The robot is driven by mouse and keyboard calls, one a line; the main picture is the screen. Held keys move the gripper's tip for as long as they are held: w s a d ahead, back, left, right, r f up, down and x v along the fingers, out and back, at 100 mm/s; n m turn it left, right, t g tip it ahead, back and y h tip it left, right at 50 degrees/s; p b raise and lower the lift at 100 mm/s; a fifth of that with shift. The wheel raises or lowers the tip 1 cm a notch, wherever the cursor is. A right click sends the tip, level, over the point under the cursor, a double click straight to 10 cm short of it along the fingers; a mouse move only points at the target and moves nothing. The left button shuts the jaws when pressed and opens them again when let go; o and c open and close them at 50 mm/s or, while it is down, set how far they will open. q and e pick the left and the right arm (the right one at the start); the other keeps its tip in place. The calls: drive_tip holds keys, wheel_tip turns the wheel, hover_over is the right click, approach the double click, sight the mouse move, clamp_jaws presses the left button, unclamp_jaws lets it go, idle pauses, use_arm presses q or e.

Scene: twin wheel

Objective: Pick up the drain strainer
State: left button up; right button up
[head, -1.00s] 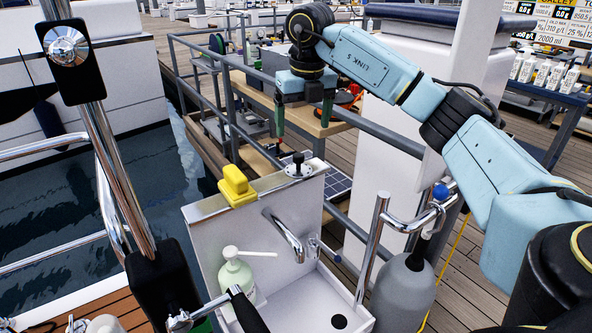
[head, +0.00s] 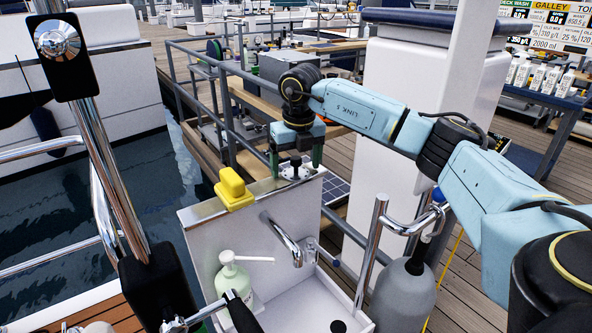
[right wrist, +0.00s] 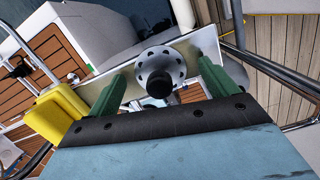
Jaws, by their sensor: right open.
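The drain strainer (head: 294,171) is a pale, perforated round disc with a dark knob. It sits on the ledge at the top of the sink's back panel. In the right wrist view the strainer (right wrist: 159,70) lies between the two green fingers, its black knob toward the camera. My right gripper (head: 295,165) is open, pointing down, with one finger on each side of the strainer. In the right wrist view the gripper (right wrist: 160,88) shows a gap on both sides of the knob. Whether a finger touches the disc cannot be told. My left gripper is not in view.
A yellow sponge-like block (head: 233,188) sits on the same ledge, left of the strainer. A soap bottle (head: 234,280), a faucet (head: 283,240) and the white sink (head: 310,305) are below. A grey rail (head: 350,225) runs behind.

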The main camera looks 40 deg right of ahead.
sight(296, 158)
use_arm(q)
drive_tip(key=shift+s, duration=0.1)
use_arm(e)
drive_tip(key=shift+c, duration=0.3)
drive_tip(key=c, duration=0.7)
drive_tip(key=shift+c, duration=1.3)
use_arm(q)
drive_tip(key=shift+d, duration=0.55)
use_arm(e)
drive_tip(key=shift+r, duration=0.1)
drive_tip(key=shift+c, duration=0.2)
wheel_tip(296, 158, up, 9)
drive_tip(key=shift+r+p, duration=0.15)
drive_tip(key=shift+p, duration=0.45)
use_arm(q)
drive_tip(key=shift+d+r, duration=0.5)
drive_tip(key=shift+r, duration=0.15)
use_arm(e)
drive_tip(key=shift+r, duration=0.3)
